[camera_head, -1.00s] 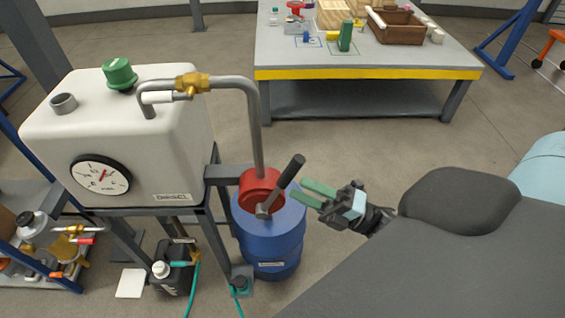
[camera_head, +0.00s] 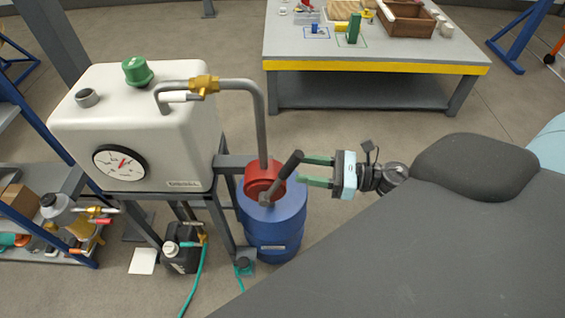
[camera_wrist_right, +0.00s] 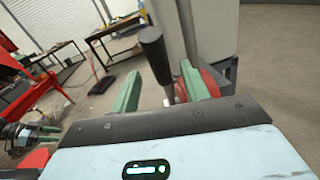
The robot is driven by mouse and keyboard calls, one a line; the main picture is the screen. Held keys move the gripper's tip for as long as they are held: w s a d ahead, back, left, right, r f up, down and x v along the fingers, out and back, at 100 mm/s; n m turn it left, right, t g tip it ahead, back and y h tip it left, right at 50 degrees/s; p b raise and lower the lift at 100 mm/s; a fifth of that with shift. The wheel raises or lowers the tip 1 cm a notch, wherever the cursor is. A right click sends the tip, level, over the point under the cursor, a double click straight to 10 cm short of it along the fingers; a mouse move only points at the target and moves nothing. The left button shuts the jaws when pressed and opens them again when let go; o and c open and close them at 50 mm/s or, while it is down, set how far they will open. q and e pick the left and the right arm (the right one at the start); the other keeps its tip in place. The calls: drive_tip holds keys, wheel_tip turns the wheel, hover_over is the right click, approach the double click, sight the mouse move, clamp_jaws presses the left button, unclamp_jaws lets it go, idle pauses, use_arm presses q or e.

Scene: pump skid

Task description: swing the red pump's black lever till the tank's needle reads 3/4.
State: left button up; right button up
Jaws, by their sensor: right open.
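The red pump (camera_head: 262,178) sits on top of the blue drum (camera_head: 275,225). Its black lever (camera_head: 287,170) leans up and to the right. My right gripper (camera_head: 304,171) is open, its green fingers pointing left at the lever's upper part. In the right wrist view the lever's black grip (camera_wrist_right: 155,52) stands between the two open green fingers (camera_wrist_right: 160,92); I cannot tell whether either touches it. The white tank (camera_head: 140,125) stands left of the pump. Its round dial (camera_head: 120,162) has a red needle pointing up and right; the exact reading is too small to tell. My left gripper shows in the right wrist view (camera_wrist_right: 40,132).
A grey pipe (camera_head: 262,125) runs from the tank top down to the pump. A black canister (camera_head: 180,250) with a teal hose stands below the tank. A workbench (camera_head: 370,95) with trays stands behind. Open floor lies between bench and drum.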

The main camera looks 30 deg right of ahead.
sight(288, 165)
drive_tip(key=p+x, duration=0.1)
drive_tip(key=x, duration=0.4)
drive_tip(key=shift+w+r, duration=0.1)
drive_tip(key=shift+r, duration=0.1)
use_arm(q)
drive_tip(key=shift+w+r, duration=0.55)
drive_tip(key=shift+r, duration=0.35)
use_arm(e)
drive_tip(key=shift+x, duration=0.8)
use_arm(q)
drive_tip(key=shift+a, duration=0.1)
use_arm(e)
drive_tip(key=shift+f, duration=0.2)
drive_tip(key=c, duration=0.8)
use_arm(q)
drive_tip(key=shift+w+r, duration=0.1)
drive_tip(key=shift+r, duration=0.05)
use_arm(e)
clamp_jaws()
